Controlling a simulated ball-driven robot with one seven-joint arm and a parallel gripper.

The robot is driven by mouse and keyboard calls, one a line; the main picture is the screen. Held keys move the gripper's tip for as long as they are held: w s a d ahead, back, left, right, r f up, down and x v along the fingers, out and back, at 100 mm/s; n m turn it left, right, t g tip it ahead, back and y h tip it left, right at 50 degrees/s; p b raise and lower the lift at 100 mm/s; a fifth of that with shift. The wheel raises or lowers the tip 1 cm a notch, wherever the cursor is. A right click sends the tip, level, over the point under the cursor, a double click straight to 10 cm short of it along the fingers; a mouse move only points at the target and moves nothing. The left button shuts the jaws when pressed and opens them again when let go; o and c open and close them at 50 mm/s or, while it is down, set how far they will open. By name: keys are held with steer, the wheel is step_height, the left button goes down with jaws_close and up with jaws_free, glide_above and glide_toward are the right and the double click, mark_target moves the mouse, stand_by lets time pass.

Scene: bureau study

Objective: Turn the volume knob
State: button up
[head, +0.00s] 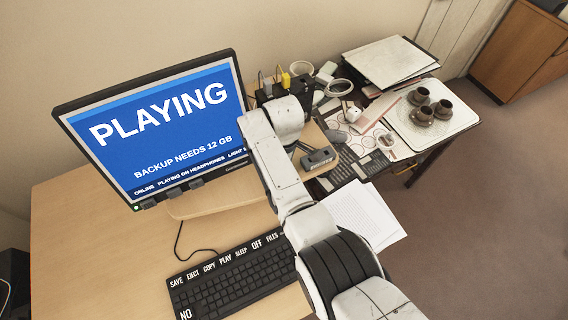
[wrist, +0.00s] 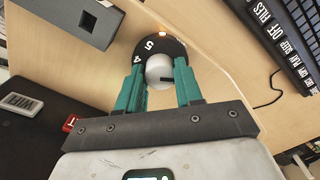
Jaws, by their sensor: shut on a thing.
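The volume knob (wrist: 159,70) is a pale silver cap with a dark mark, set on a black dial (wrist: 151,48) with the numbers 4 and 5 showing. A small orange light glows at the dial's far edge. My gripper (wrist: 160,72) has teal fingers, one on each side of the knob, and is shut on it. In the head view, my arm hides the knob and the fingers. The monitor (head: 165,110) reads "PLAYING", with "BACKUP NEEDS 12 GB" and "PLAYING ON HEADPHONES" below.
A black keyboard (head: 235,285) with labelled keys lies on the wooden desk (head: 75,240) in front of the monitor. A grey box (head: 319,159) sits right of my arm. Papers (head: 362,212), cups (head: 421,113) on a tray (head: 452,122) and folders (head: 390,60) crowd the right side.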

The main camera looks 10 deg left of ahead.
steer(key=shift+w+a+r, duration=0.1)
steer(key=o, duration=1)
steer(key=shift+o, duration=0.2)
step_height(320, 180, up, 11)
stand_by(0.5)
